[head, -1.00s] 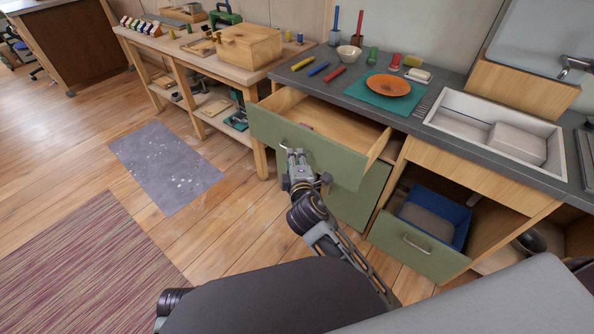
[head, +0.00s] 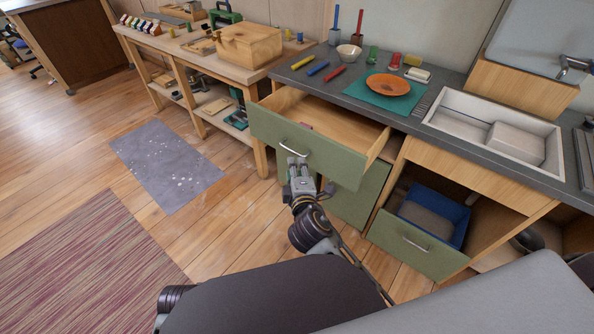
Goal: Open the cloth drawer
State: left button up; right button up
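A green-fronted upper drawer (head: 335,160) under the counter is pulled well out. A small reddish item (head: 306,126) shows inside it, partly hidden by the front; I cannot tell whether it is cloth. The drawer's silver bar handle (head: 292,148) is in plain sight. My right gripper (head: 297,164) is just below and in front of this handle, fingers pointing at the drawer front. Its fingertips look parted with nothing between them, and they seem clear of the handle. My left gripper is not in view.
A lower green drawer (head: 415,249) at right is also out, holding a blue bin (head: 463,222). The counter (head: 325,97) carries an orange plate (head: 388,84) on a teal mat and a sink (head: 480,112). A workbench (head: 205,65) stands left.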

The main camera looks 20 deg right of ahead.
jog(key=shift+s+r, duration=0.1)
jog(key=shift+s, duration=0.3)
jog(key=shift+p, duration=0.35)
jog(key=shift+d, duration=0.1)
dwell(0.5)
